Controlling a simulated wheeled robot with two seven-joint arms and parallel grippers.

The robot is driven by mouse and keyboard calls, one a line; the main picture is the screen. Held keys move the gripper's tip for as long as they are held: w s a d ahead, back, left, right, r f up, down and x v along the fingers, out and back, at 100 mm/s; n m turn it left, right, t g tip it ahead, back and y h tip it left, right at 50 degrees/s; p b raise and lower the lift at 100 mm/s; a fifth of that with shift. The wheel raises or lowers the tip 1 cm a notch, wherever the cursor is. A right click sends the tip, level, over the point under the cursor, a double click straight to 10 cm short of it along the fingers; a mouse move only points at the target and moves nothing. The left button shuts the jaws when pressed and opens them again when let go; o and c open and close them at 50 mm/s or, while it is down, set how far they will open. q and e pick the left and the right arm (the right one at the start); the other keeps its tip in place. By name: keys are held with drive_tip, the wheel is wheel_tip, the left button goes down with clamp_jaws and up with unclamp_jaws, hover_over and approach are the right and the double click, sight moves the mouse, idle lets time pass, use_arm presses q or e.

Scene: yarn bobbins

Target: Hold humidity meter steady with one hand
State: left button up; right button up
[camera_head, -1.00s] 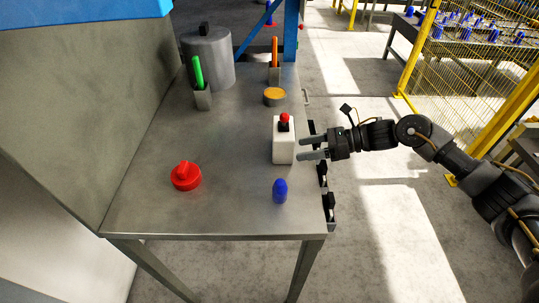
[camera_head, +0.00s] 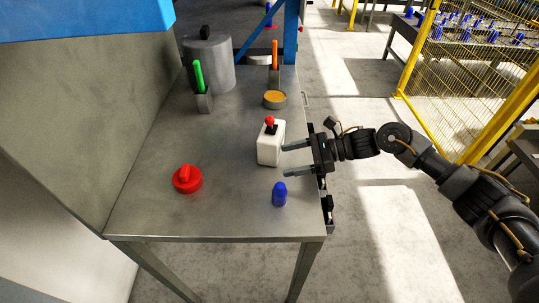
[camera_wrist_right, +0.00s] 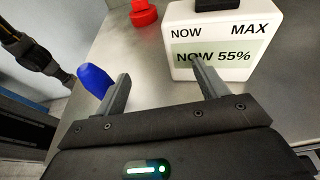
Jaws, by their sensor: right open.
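The humidity meter (camera_head: 269,150) is a white box with a black and red top. It stands on the grey metal table near its right edge. In the right wrist view the meter (camera_wrist_right: 225,35) shows its front, reading "NOW 55%" and "MAX". My right gripper (camera_head: 285,161) is open and empty, just right of the meter. In the right wrist view the open gripper (camera_wrist_right: 161,70) has its right finger in front of the meter's lower face; I cannot tell if they touch. Part of a black arm, seemingly my left, shows at upper left there; its jaws are unclear.
A blue rounded piece (camera_head: 279,194) stands close to the gripper's lower finger. A red knobbed object (camera_head: 187,179) lies left. An orange-filled dish (camera_head: 274,99), green and orange tools in holders, and a grey canister (camera_head: 209,65) stand further back. Table space left of the meter is clear.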

sight(271, 171)
drive_tip(key=shift+x, duration=0.85)
drive_tip(key=shift+a+f+b, duration=0.35)
drive_tip(key=shift+a+b, duration=0.15)
drive_tip(key=shift+a, duration=0.05)
drive_tip(key=shift+a+f+b, duration=0.35)
drive_tip(key=shift+a+b, duration=0.15)
drive_tip(key=shift+a, duration=0.05)
drive_tip(key=shift+a+f+b, duration=0.1)
drive_tip(key=shift+a+b, duration=0.5)
drive_tip(key=shift+a, duration=0.45)
drive_tip(key=shift+c, duration=0.4)
clamp_jaws()
drive_tip(key=shift+o, duration=0.4)
unclamp_jaws()
